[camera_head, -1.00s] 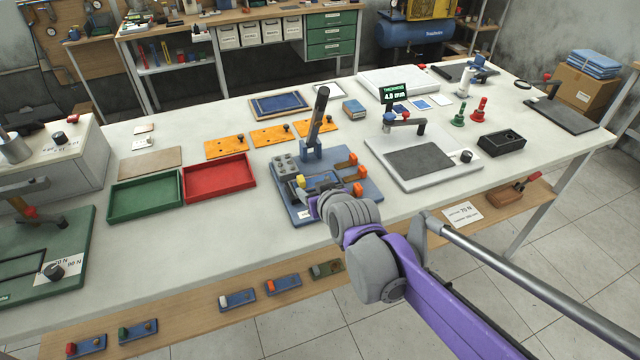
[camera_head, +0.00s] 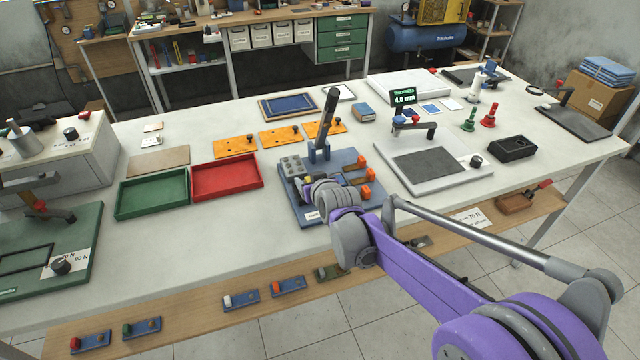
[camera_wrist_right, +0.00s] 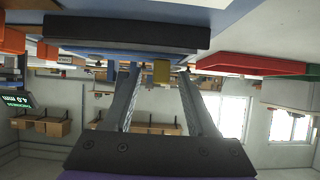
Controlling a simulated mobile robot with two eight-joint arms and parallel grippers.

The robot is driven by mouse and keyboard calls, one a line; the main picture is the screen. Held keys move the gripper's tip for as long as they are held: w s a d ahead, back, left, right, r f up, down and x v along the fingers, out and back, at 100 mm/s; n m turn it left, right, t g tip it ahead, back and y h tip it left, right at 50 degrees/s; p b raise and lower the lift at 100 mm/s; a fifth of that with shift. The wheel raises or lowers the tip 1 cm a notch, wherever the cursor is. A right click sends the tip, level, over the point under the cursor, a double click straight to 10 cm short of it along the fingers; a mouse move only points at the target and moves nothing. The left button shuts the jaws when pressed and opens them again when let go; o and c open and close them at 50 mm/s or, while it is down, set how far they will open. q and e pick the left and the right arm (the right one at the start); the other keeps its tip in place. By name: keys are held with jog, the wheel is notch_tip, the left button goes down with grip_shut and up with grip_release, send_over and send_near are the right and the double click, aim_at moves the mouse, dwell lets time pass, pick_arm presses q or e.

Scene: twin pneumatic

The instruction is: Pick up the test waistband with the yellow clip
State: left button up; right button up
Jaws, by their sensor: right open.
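My right gripper (camera_head: 308,188) is low over the front left of a blue fixture (camera_head: 345,207) on the bench, its fingers mostly hidden by my own wrist in the head view. In the right wrist view, which appears upside down, its two grey fingers (camera_wrist_right: 160,82) are spread apart. A small yellow block (camera_wrist_right: 161,71), likely the yellow clip, shows between the fingertips; I cannot tell whether they touch it. A dark bar (camera_wrist_right: 125,32) lies across that view. The waistband itself cannot be made out. My left gripper is out of view.
The fixture has an upright black lever (camera_head: 328,118), a grey studded block (camera_head: 292,167) and orange-red clamps (camera_head: 361,160). A red tray (camera_head: 227,178) and a green tray (camera_head: 152,194) stand to the left. A thickness gauge (camera_head: 430,165) stands to the right. Bare bench lies in front of the trays.

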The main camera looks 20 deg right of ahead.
jog(key=shift+w+f, duration=0.15)
jog(key=shift+w, duration=0.15)
jog(key=shift+c, duration=0.3)
grip_shut()
